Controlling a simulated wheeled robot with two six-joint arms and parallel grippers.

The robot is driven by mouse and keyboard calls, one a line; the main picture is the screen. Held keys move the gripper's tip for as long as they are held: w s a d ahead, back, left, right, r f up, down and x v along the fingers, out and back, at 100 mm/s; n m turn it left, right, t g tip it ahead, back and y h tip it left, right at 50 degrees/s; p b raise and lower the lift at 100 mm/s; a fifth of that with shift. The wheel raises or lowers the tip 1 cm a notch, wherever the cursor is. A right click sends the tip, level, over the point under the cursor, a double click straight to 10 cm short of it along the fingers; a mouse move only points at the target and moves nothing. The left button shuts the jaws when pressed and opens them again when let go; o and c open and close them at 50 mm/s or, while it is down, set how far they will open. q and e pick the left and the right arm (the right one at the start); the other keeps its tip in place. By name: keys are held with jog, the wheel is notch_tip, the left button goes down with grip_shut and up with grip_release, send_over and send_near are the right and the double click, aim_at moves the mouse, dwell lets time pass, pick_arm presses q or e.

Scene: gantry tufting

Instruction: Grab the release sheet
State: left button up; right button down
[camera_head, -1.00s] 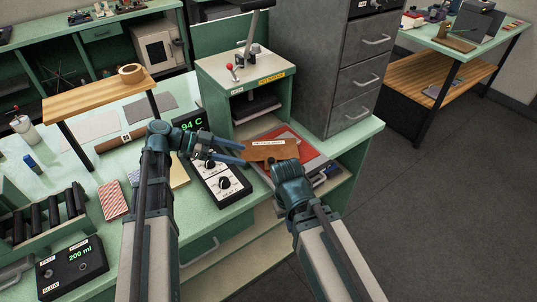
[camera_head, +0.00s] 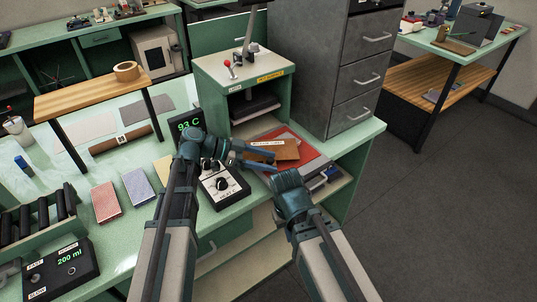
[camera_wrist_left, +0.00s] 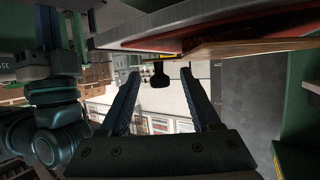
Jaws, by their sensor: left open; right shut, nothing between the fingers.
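The release sheet (camera_head: 284,147) is a brown sheet with a white label, lying on a red pad (camera_head: 309,151) at the bench's right end. In the left wrist view, a thin tan edge that looks like the sheet (camera_wrist_left: 250,46) shows at upper right, below the red surface. My left gripper (camera_head: 275,161) is open, its fingers at the sheet's left, near edge. It also shows in the left wrist view (camera_wrist_left: 160,73), with nothing held between the fingers. I cannot tell whether a finger touches the sheet. My right gripper (camera_head: 288,181) is shut and empty, just nearer than the pad.
A green press (camera_head: 245,75) with a red-knobbed lever stands behind the sheet. A grey drawer cabinet (camera_head: 350,70) rises at right. A control box with dials (camera_head: 224,187) lies below my left gripper. A wooden shelf (camera_head: 105,91) stands at left.

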pick_arm(q)
jog(key=shift+d+f, duration=0.25)
jog(key=shift+d, duration=0.35)
grip_shut()
jog(key=shift+r, duration=0.2)
notch_tip(320, 180, up, 10)
jog(key=p, duration=1)
jog(key=shift+f, duration=0.15)
